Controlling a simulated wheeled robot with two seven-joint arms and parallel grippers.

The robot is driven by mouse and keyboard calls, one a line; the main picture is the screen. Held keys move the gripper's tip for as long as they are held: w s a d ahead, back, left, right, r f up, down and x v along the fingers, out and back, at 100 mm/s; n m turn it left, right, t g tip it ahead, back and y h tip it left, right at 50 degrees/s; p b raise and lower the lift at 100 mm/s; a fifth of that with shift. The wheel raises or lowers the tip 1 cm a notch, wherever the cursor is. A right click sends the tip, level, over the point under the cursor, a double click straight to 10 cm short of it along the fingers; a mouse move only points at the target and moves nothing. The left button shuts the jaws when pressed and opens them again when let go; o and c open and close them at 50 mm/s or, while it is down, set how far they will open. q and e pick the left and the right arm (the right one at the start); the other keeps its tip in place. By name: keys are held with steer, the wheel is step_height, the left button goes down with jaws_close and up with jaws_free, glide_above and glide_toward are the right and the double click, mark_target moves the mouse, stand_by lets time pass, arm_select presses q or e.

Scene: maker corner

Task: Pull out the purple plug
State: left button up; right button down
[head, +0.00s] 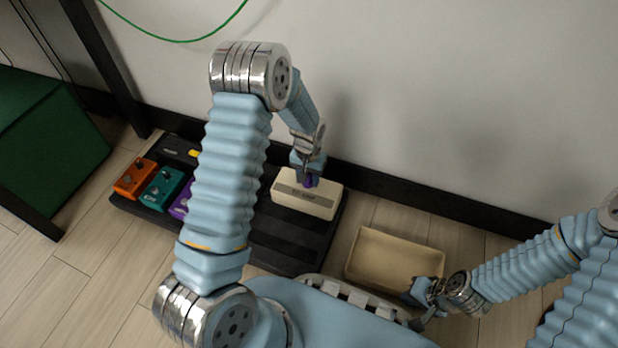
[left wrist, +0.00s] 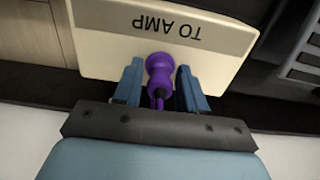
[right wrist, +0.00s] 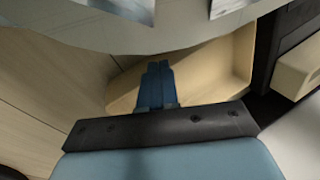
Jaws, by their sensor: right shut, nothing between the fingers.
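The purple plug (left wrist: 160,68) sits in the cream box marked TO AMP (left wrist: 105,62), at its edge nearest the fingers in the left wrist view. In the head view the plug (head: 309,182) is partly hidden by my left gripper (head: 306,178), above the cream box (head: 322,205). My left gripper's fingers (left wrist: 160,88) stand one on each side of the plug, with a small gap visible, so it is open around it. My right gripper (right wrist: 158,85) is shut and empty, over the tan tray (right wrist: 225,65).
The cream box stands on a black pedalboard (head: 290,240) with an orange pedal (head: 134,177), a teal pedal (head: 162,188) and a purple pedal (head: 182,205). The tan tray (head: 372,280) lies on the floor to the right. A wall is close behind. A green box (head: 50,140) is at left.

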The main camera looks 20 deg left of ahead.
arm_select(q)
jaws_close()
steer(key=shift+r, duration=0.15)
steer(key=shift+r+p, duration=2.1)
steer(key=shift+r, duration=0.8)
